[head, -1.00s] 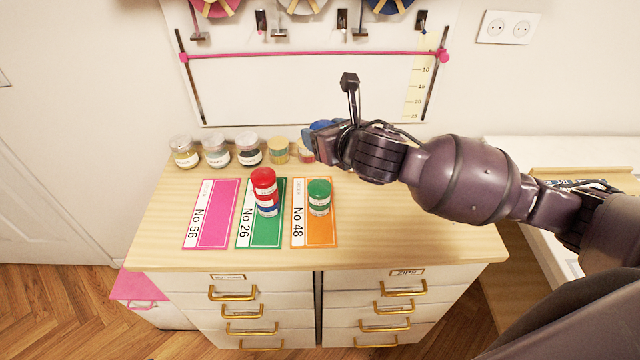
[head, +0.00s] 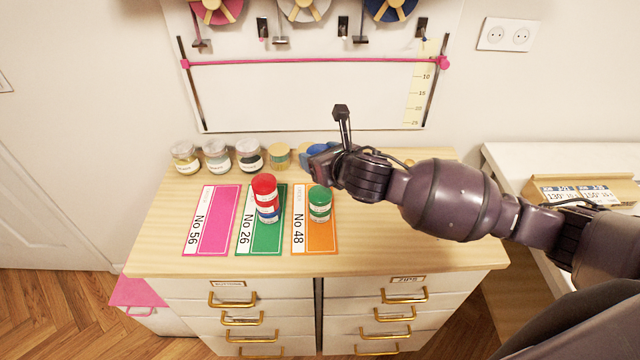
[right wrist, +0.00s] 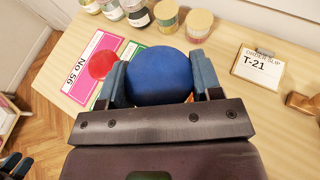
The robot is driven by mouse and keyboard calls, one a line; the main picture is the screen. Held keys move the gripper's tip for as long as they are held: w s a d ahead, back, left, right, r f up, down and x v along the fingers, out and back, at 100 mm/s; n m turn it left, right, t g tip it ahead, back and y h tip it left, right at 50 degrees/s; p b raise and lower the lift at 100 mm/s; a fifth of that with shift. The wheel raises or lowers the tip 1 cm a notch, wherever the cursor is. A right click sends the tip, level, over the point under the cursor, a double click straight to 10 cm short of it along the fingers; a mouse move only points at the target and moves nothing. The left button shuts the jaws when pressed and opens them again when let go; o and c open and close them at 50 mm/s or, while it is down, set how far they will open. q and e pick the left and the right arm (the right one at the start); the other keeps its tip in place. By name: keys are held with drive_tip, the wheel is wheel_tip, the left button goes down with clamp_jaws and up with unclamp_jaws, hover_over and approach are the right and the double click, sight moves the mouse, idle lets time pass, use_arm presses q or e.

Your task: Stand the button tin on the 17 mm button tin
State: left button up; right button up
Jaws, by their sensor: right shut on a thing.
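My right gripper (head: 318,160) is shut on a round tin with a blue lid (right wrist: 160,77), held above the back part of the cabinet top. The tin also shows partly behind the gripper in the head view (head: 318,148). A red-lidded tin (head: 265,188) stands on a blue tin (head: 268,214) on the green No 26 card (head: 252,243). A green-lidded tin (head: 319,202) stands upright on the orange No 48 card (head: 318,240). The tins' small print is too small to read, so I cannot tell which is the 17 mm one.
The pink No 56 card (head: 216,220) is bare. Several jars, such as a dark-filled jar (head: 249,154), line the back edge. An order slip stand reading T-21 (right wrist: 257,68) stands to the right. The wooden top (head: 410,235) is clear at right front.

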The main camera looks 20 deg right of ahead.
sight(320, 193)
drive_tip(key=shift+f+b, duration=0.35)
drive_tip(key=shift+f, duration=3.75)
drive_tip(key=shift+f, duration=0.1)
drive_tip(key=o, duration=1)
drive_tip(key=shift+c, duration=0.2)
drive_tip(key=shift+s, duration=0.1)
drive_tip(key=v, duration=1.2)
